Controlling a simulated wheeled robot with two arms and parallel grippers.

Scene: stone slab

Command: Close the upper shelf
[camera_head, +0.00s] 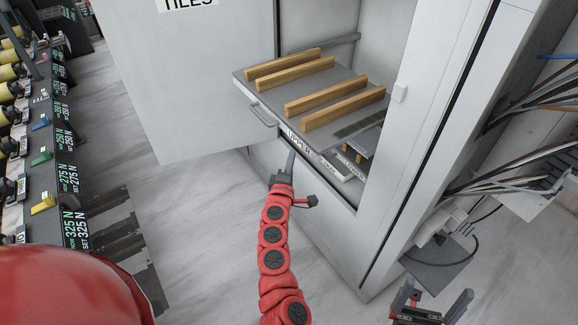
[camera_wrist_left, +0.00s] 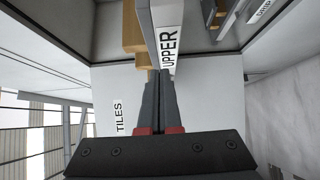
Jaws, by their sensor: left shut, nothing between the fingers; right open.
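The upper shelf (camera_head: 243,84) is a grey tray with several wooden bars on it. It sticks out of the open white cabinet, with a handle (camera_head: 262,116) and an "UPPER" label on its front. My left gripper (camera_head: 290,158), on the red arm, is shut and empty just below the front edge, near the label. In the left wrist view, the closed fingers (camera_wrist_left: 158,78) point at the shelf front (camera_wrist_left: 166,45); I cannot tell whether they touch it. My right gripper (camera_head: 431,302) is open and empty at the lower right, away from the shelf.
The cabinet door (camera_head: 175,80), marked "TILES", stands open at the left. A lower shelf (camera_head: 343,171) shows beneath the upper one. The cabinet's right frame (camera_head: 420,120) and hanging cables (camera_head: 530,100) are at the right.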

